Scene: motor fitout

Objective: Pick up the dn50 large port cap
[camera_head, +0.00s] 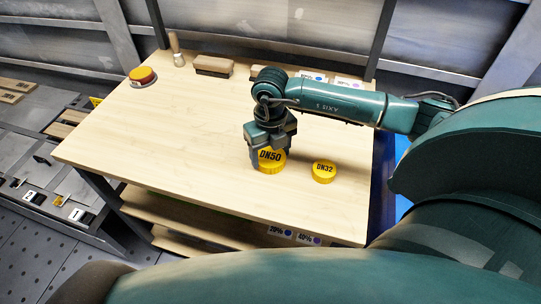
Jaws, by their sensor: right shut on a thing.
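The yellow DN50 large port cap (269,163) is at the middle right of the wooden table (170,140), its black lettering partly visible. My right gripper (268,150) is directly over it, shut on the cap, with the fingers hiding its upper and left parts. I cannot tell whether the cap still touches the table. A smaller yellow DN32 cap (324,171) lies on the table to the right, apart from the gripper. My left gripper does not show.
At the table's back stand a red and yellow button (143,77), a wooden-handled tool (176,50) and a brown block (214,66). Labelled cards (312,77) lie behind my right arm. The table's left and front parts are clear. A lower shelf (185,215) shows beneath.

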